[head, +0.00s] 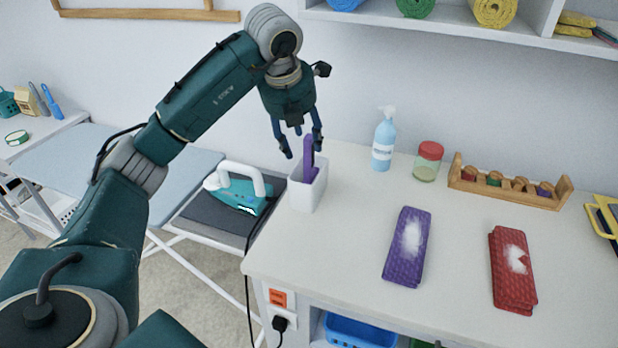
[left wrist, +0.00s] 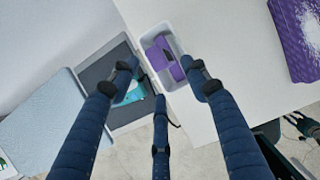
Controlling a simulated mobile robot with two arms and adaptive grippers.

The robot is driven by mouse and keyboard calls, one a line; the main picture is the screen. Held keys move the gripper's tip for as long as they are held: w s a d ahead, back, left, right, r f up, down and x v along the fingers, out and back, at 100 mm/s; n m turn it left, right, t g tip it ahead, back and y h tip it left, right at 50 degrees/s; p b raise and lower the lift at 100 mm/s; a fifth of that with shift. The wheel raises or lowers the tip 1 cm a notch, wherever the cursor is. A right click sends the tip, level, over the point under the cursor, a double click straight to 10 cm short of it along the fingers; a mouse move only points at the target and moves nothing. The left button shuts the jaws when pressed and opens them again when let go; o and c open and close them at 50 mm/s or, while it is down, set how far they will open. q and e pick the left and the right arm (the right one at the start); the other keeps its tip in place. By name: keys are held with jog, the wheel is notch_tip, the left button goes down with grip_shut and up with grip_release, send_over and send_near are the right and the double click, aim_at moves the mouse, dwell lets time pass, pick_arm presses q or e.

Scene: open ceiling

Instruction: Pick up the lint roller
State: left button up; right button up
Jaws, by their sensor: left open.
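The lint roller, as far as I can tell, is the purple item (head: 308,155) standing upright in a white open-topped holder (head: 305,196) at the table's left edge. Its lower part is hidden inside the holder. In the left wrist view the purple item (left wrist: 163,58) lies within the holder's rim (left wrist: 147,41). My left gripper (head: 302,150) is open, pointing down over the holder, with its fingers around the purple top; I cannot tell whether they touch it. In the left wrist view its fingers (left wrist: 160,80) are spread apart and hold nothing. My right gripper is not clearly seen.
An iron (head: 238,190) rests on a grey board left of the holder. A blue bottle (head: 384,142), a red-lidded jar (head: 428,162) and a wooden rack (head: 508,188) stand along the back. Purple (head: 408,247) and red (head: 512,270) cloths lie on the table (head: 335,230). A shelf hangs above.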

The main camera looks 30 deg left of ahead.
aim_at(306, 152)
pick_arm(q)
jog(key=p+x, duration=0.1)
jog(key=x, duration=0.4)
jog(key=shift+w+r+p, duration=0.1)
jog(key=shift+w+p, duration=0.25)
jog(key=shift+w, duration=0.05)
jog(key=shift+w+f, duration=0.15)
jog(key=shift+f, duration=0.25)
grip_shut()
